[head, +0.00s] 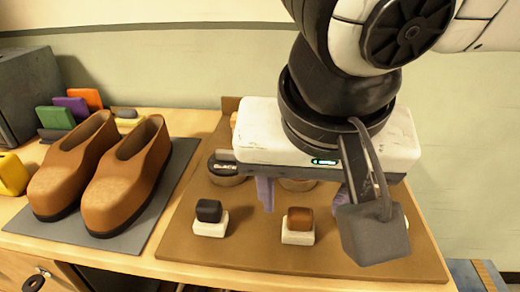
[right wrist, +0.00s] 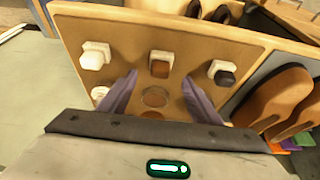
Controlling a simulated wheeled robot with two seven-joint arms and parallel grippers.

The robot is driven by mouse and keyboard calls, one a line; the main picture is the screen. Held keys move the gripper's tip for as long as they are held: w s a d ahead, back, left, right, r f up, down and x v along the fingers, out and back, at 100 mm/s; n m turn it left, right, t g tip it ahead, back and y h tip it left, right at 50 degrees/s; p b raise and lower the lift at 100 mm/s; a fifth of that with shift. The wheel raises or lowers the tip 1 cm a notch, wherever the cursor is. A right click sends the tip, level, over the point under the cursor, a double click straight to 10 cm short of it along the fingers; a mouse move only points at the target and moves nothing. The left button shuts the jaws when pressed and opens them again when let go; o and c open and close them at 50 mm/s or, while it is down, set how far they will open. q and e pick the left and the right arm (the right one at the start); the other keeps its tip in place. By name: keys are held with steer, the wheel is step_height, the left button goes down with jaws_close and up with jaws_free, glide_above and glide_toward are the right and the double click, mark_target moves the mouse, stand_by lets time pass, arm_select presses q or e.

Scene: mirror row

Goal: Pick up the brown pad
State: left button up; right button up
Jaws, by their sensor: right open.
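The brown pad (head: 300,217) sits on a white block on the brown board, right of the black pad (head: 208,209) on its own white block. In the right wrist view the brown pad (right wrist: 160,69) shows just beyond the gap between the fingertips. My right gripper (head: 303,200) is open, with its two purple-grey fingers spread behind the brown pad in the head view. Nothing is between them that I can see held. A white pad (right wrist: 92,60) shows in the right wrist view; my wrist mostly hides it in the head view. My left gripper is not in view.
A tin marked BLACK (head: 226,170) and a tin with a brown top (right wrist: 155,97) stand on the board (head: 190,258). Brown shoes (head: 125,185) stand on a grey mat (head: 165,205) to the left. Colored cards (head: 70,108) stand behind. The board's front strip is clear.

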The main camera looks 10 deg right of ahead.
mark_target(301, 215)
steer(key=b+x, duration=0.1)
steer(key=x, duration=0.5)
steer(key=shift+f, duration=0.45)
steer(key=shift+c, duration=0.5)
steer(key=c, duration=1)
